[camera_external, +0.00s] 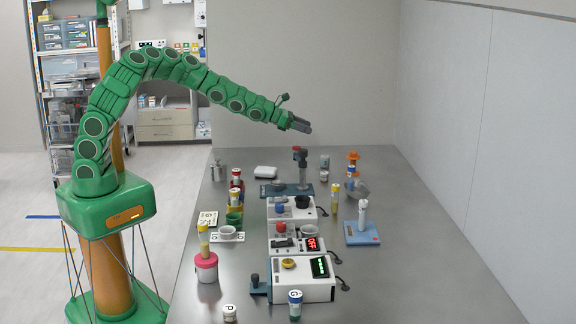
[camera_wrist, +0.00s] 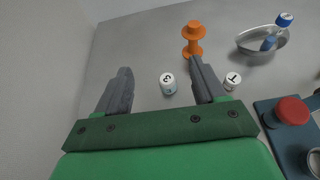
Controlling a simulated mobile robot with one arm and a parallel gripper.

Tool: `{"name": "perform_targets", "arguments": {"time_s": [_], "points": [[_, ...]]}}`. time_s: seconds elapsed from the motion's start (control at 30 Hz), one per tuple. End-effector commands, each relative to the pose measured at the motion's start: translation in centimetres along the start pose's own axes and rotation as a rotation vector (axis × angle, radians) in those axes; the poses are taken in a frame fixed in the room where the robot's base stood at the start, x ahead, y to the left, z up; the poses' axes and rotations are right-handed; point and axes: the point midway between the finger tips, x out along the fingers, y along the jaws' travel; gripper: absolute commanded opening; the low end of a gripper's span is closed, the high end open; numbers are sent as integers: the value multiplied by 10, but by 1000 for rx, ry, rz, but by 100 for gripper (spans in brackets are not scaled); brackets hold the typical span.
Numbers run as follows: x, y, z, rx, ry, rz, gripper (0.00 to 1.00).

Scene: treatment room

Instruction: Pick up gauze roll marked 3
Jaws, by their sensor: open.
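The gauze roll marked 3 (camera_wrist: 168,86) is a small white cylinder with a dark 3 on its top and some blue on its side. In the wrist view it stands on the grey table between and beyond the fingers of my gripper (camera_wrist: 160,68). The gripper is open and empty. In the external view my gripper (camera_external: 303,126) is in the air above the table's far end. A small white and grey-blue cylinder (camera_external: 324,160) stands lower and slightly right of it, seemingly the same roll; its mark is unreadable there.
A white roll marked T (camera_wrist: 232,80) stands to the right, near my right finger. An orange spool (camera_wrist: 193,42) and a metal kidney dish (camera_wrist: 258,52) with blue-capped items lie beyond. A red knob (camera_wrist: 292,110) is at right. Several devices (camera_external: 303,278) fill the table's middle.

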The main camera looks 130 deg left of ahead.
Motion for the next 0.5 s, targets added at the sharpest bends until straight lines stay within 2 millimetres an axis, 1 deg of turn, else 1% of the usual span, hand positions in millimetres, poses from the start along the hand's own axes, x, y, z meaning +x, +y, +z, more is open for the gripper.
{"name": "perform_targets", "arguments": {"time_s": [0.03, 0.2, 0.5], "points": [[5, -1, -10, -1, 2, -1, 70], [17, 0, -42, -1, 6, 0, 70], [34, 0, -84, 1, 6, -1, 70]]}}
